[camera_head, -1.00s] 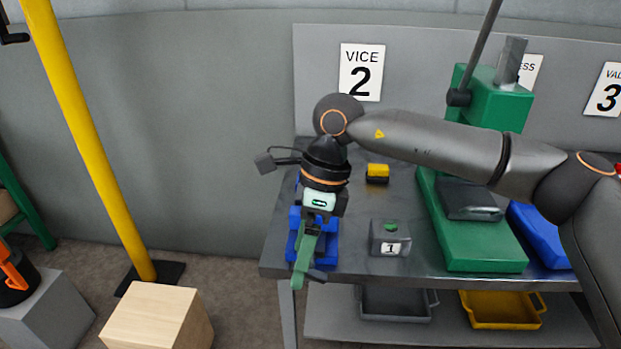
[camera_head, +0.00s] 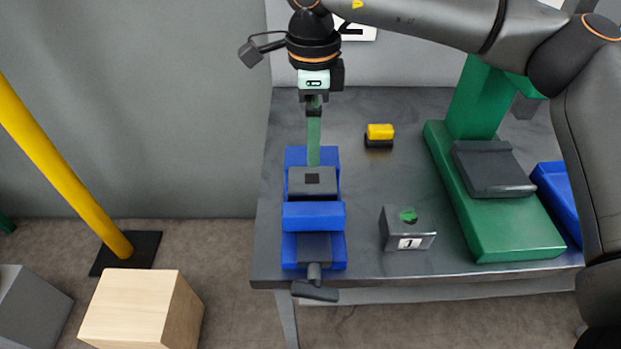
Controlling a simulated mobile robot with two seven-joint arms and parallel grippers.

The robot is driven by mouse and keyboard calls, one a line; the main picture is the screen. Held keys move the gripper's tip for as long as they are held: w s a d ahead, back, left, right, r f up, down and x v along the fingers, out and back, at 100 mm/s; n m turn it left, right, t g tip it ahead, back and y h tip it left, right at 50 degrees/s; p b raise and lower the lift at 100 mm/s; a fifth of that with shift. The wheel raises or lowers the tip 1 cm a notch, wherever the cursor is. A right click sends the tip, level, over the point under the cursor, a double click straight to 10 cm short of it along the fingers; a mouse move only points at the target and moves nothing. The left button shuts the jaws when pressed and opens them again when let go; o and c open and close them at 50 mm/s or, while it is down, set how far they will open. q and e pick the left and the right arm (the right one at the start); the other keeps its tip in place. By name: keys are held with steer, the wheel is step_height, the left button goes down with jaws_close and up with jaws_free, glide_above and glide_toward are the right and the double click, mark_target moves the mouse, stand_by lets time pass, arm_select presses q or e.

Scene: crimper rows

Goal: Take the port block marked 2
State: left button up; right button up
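A grey block with a dark square opening on top (camera_head: 326,181) sits in the blue vice (camera_head: 313,216), behind its front jaw; its front face is hidden and I see no number on it. Another grey block marked 1 (camera_head: 393,232), with green in its top, stands on the bench right of the vice. My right gripper (camera_head: 314,106) is above and behind the vice, shut on the top of a green bar (camera_head: 313,140). The bar hangs down, its lower end at the back of the vice; I cannot tell whether it touches. My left gripper is not in view.
A small yellow and black object (camera_head: 380,134) lies behind block 1. A green press (camera_head: 505,225) stands at the right of the metal bench (camera_head: 375,180), beside a blue tray (camera_head: 560,195). A yellow post (camera_head: 60,170) and a wooden box (camera_head: 135,312) are left of the bench.

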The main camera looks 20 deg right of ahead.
mark_target(312, 179)
step_height(312, 179, down, 9)
steer(key=b, duration=0.6)
steer(key=shift+c, duration=0.8)
steer(key=c, duration=1.3)
steer(key=shift+w+r, duration=0.1)
steer(key=shift+r, duration=0.05)
jaws_close()
step_height(312, 179, up, 8)
steer(key=p, duration=0.5)
steer(key=shift+p, duration=0.3)
